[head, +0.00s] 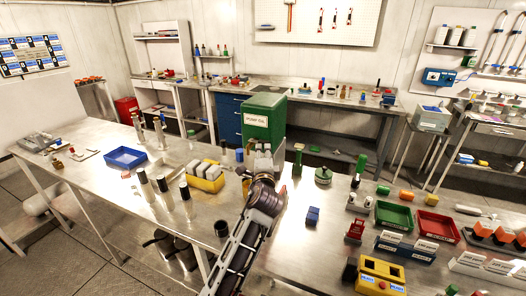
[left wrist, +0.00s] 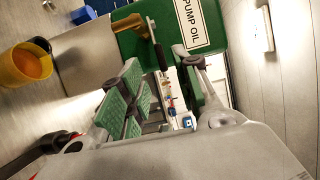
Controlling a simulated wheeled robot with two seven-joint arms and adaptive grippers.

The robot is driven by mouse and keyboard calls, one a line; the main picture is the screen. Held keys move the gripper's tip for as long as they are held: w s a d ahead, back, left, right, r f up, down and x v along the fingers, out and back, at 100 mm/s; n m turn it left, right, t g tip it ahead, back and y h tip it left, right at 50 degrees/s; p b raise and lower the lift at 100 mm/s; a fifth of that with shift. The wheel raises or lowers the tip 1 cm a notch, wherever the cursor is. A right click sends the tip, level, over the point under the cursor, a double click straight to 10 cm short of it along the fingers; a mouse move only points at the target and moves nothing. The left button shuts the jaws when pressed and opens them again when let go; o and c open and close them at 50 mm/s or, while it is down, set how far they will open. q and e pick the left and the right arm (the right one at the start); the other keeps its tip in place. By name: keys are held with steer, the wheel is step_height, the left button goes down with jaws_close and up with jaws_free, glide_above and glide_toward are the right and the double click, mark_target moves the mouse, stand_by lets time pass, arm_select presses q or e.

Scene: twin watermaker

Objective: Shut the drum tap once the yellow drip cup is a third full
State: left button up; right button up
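The green drum (head: 265,118) with a PUMP OIL label stands on the bench; it fills the top of the left wrist view (left wrist: 215,65). A brass-coloured part (left wrist: 152,30), seemingly of the tap, shows at its face, with a dark piece below it. The yellow drip cup (left wrist: 22,68) is at the left of the left wrist view, with amber liquid inside; its exact level is hard to judge. I cannot pick it out in the head view. My left gripper (head: 262,152) is just in front of the drum, its green-padded fingers (left wrist: 155,95) apart near the tap. Contact is unclear. My right gripper is out of view.
A yellow crate of pale blocks (head: 204,184) and several dark-topped cylinders stand left of my arm. A blue tray (head: 126,158) lies farther left. A green tray (head: 394,216) and red tray (head: 437,227) are at right.

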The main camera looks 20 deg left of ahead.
arm_select(q)
steer(key=shift+v, duration=2.1)
